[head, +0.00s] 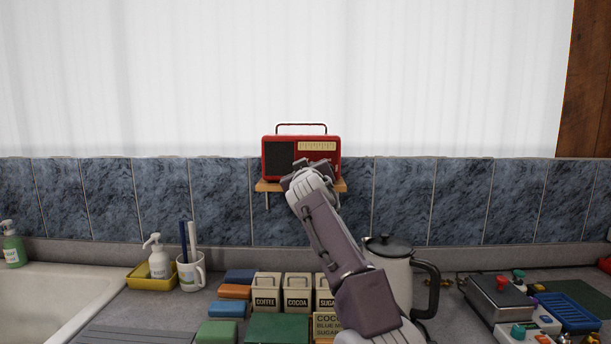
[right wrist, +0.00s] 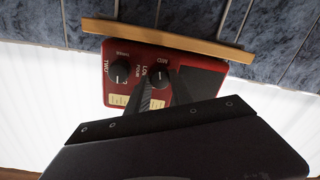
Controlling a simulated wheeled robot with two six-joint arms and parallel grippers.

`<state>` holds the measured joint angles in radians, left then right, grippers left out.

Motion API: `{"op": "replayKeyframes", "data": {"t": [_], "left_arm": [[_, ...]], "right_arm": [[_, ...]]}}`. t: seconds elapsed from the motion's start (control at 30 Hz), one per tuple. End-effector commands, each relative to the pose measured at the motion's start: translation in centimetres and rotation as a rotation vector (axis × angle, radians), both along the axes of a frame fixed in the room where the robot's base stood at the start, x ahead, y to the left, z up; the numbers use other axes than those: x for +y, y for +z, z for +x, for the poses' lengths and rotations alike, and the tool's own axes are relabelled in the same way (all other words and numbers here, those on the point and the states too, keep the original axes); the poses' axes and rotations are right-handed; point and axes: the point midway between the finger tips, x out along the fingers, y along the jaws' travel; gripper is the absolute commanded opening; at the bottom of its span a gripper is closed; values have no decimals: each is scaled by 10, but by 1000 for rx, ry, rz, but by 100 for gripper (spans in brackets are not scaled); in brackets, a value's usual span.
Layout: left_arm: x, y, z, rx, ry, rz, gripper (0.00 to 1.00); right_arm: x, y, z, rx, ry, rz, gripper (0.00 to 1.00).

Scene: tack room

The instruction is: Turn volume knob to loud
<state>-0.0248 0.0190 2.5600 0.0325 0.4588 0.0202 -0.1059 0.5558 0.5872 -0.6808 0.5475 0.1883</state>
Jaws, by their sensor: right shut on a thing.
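A red radio (head: 322,149) with a dark speaker grille and a handle stands on a small wooden shelf (head: 262,186) on the tiled wall. My right gripper (head: 306,170) is in front of the radio and covers its lower front in the head view. The right wrist view shows the radio (right wrist: 192,51) upside down, with two black knobs. My right gripper (right wrist: 160,84) is shut on the volume knob (right wrist: 159,76), with "MID" and a partly hidden "LO" label beside it. The tuner knob (right wrist: 119,72) is to its left, untouched. The exact pointer angle is hard to read. My left gripper is not in view.
On the counter below are a kettle (head: 388,268), labelled canisters (head: 297,290), coloured blocks (head: 233,291), a mug (head: 191,272) and a soap dispenser (head: 158,262). A sink (head: 45,275) is at the left. A scale and control box fill the right.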

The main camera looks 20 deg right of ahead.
Motion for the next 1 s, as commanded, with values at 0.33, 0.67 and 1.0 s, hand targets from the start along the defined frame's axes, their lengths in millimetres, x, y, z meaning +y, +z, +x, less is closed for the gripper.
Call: {"op": "replayKeyframes", "data": {"t": [0.33, 0.67, 1.0], "left_arm": [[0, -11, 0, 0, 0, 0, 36], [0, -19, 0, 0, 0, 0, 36], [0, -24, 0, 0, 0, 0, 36]], "right_arm": [[-1, -2, 0, -90, 0, 314, 0], [-1, -3, 0, -176, 0, 614, 0], [-1, -3, 0, -265, 0, 924, 0]]}}
